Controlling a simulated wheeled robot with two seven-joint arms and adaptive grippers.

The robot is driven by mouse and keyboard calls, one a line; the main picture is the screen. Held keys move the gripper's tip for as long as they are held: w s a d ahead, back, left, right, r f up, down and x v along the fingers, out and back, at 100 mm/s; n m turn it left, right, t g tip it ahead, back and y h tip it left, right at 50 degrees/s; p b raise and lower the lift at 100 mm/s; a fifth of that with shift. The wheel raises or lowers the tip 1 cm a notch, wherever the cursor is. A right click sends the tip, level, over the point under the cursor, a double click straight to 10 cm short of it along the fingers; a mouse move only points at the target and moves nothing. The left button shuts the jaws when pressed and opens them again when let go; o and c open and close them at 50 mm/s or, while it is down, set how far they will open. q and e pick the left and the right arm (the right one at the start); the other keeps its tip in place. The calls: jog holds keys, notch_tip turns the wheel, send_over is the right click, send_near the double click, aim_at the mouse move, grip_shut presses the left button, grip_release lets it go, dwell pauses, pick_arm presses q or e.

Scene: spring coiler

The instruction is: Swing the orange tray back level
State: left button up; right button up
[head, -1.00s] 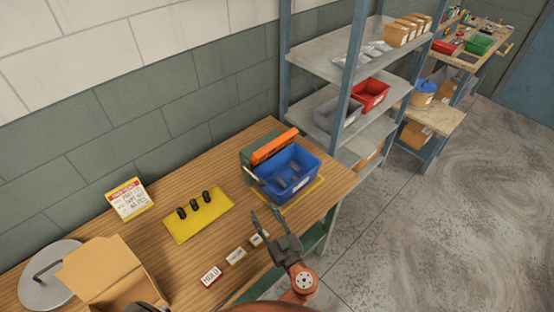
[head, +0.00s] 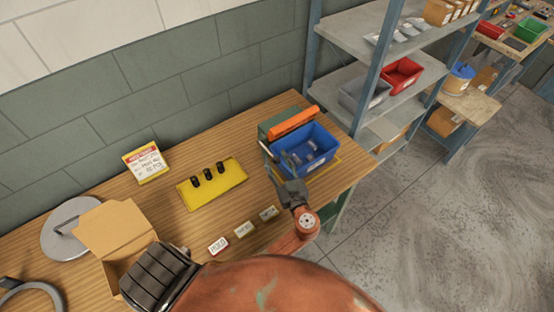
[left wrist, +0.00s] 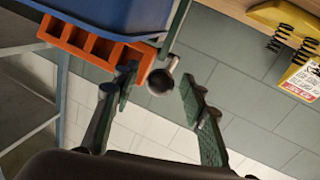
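The orange tray (head: 293,120) sits tilted at the top of the green coiler (head: 268,138), behind a blue bin (head: 312,160). In the left wrist view the orange tray (left wrist: 95,42) shows its row of open pockets beside the blue bin. My left gripper (head: 278,164) is at the bin's near left side. In the left wrist view it (left wrist: 158,78) is open, with a dark ball knob (left wrist: 160,82) on a short metal rod appearing between its fingertips. I cannot tell whether a finger touches the knob. My right gripper is not in view.
A yellow plate (head: 212,185) with several black springs lies left of the coiler. Label blocks (head: 244,229) lie along the front edge. An open cardboard box (head: 115,230) and round lid (head: 70,228) are at left. A shelf rack (head: 380,50) stands right.

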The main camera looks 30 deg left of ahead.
pick_arm(q)
grip_shut()
dwell(0.5)
